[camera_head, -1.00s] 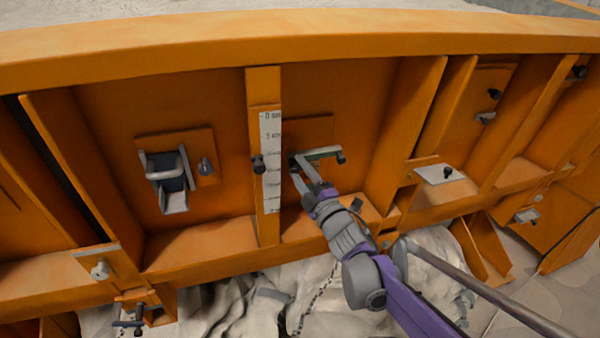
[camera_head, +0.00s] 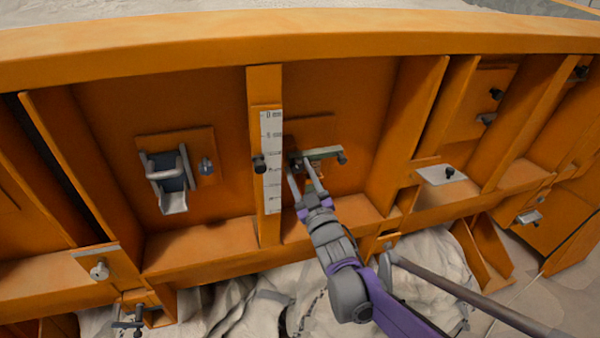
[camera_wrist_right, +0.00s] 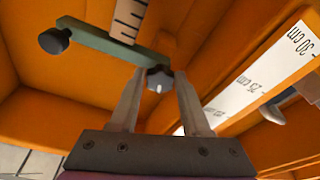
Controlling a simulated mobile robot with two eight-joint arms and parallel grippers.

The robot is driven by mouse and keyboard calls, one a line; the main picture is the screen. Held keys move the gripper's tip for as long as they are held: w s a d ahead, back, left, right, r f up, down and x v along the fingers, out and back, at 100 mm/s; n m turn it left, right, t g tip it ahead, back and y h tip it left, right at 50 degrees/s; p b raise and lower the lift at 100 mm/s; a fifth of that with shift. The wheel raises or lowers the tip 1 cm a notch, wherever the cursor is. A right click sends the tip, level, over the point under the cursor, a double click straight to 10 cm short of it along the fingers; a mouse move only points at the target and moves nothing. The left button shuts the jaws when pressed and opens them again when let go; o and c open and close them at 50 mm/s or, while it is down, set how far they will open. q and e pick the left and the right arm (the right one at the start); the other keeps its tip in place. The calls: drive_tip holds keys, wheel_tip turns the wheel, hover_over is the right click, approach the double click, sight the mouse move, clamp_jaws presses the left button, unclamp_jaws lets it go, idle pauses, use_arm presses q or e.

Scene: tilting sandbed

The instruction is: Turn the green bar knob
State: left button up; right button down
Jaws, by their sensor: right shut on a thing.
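The green bar (camera_head: 324,153) is mounted on the orange panel, just right of the white ruler, with a black knob (camera_head: 342,158) at its right end. In the right wrist view the green bar (camera_wrist_right: 100,46) runs from a black end knob (camera_wrist_right: 54,41) at upper left to a dark round knob with a white mark (camera_wrist_right: 159,80). My right gripper (camera_head: 301,163) reaches up from below to the bar's left end. In the wrist view its fingertips (camera_wrist_right: 160,78) lie on either side of the marked knob and are shut on it. My left gripper is not in view.
A metal latch (camera_head: 167,181) sits farther left. Orange ribs (camera_head: 405,135) bound the panel on the right. Pale sand lies below the frame.

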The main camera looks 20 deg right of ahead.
drive_tip(key=shift+m+h, duration=0.4)
drive_tip(key=shift+m, duration=1)
drive_tip(key=shift+c, duration=2.3)
unclamp_jaws()
drive_tip(key=b+v, duration=0.1)
drive_tip(key=v, duration=0.9)
drive_tip(key=shift+s+f, duration=0.25)
drive_tip(key=shift+s, duration=0.1)
